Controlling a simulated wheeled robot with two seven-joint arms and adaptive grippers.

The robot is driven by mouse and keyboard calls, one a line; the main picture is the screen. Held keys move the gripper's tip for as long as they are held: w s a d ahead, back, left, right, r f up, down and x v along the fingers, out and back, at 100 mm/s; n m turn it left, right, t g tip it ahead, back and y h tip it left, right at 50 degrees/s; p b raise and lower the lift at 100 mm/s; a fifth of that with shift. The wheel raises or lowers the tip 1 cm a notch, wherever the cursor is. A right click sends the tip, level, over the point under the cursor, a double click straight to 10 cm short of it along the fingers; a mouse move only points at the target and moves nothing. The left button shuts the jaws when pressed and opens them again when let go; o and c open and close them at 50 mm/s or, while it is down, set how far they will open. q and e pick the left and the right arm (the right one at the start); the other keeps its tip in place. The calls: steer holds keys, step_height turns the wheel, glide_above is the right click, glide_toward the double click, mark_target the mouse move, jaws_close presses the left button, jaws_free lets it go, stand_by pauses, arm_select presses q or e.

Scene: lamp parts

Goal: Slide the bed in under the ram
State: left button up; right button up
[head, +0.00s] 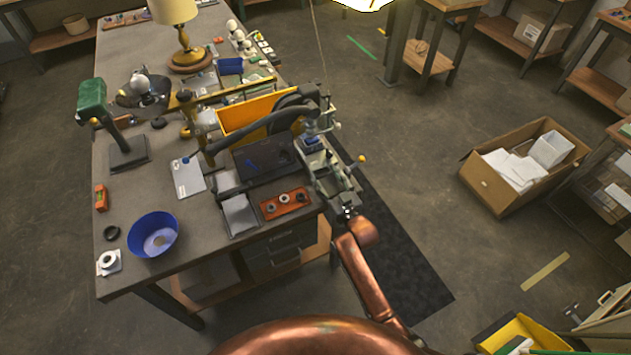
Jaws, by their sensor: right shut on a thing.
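The press (313,135) stands at the right edge of the workbench, with its ram above a small blue piece (312,142). The bed (332,181) is a grey-green metal slide that sticks out from the press towards me, at the table's right edge. My right gripper (347,209) is at the near end of the bed and is shut on it; its fingertips are small and partly hidden here. The gap between the ram and the bed is too small to judge. My left gripper is not in view.
An orange tray with dark rings (284,203) lies left of the bed. A blue bowl (153,234) is at the table's left front. A cardboard box (524,167) stands on the floor at right.

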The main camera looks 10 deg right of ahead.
steer(key=shift+w+a+r, duration=0.1)
steer(key=shift+a+r, duration=0.15)
steer(key=o, duration=1.3)
steer(key=shift+o, duration=0.6)
steer(key=shift+w+a+f, duration=0.1)
steer(key=shift+w+f, duration=0.05)
steer(key=shift+w, duration=0.05)
steer(key=shift+s+d, duration=0.1)
steer(key=shift+d, duration=0.1)
steer(key=shift+s+d+f, duration=0.1)
steer(key=shift+s+f, duration=0.05)
steer(key=shift+s, duration=0.1)
steer(key=v, duration=1.1)
steer(key=shift+s, duration=0.2)
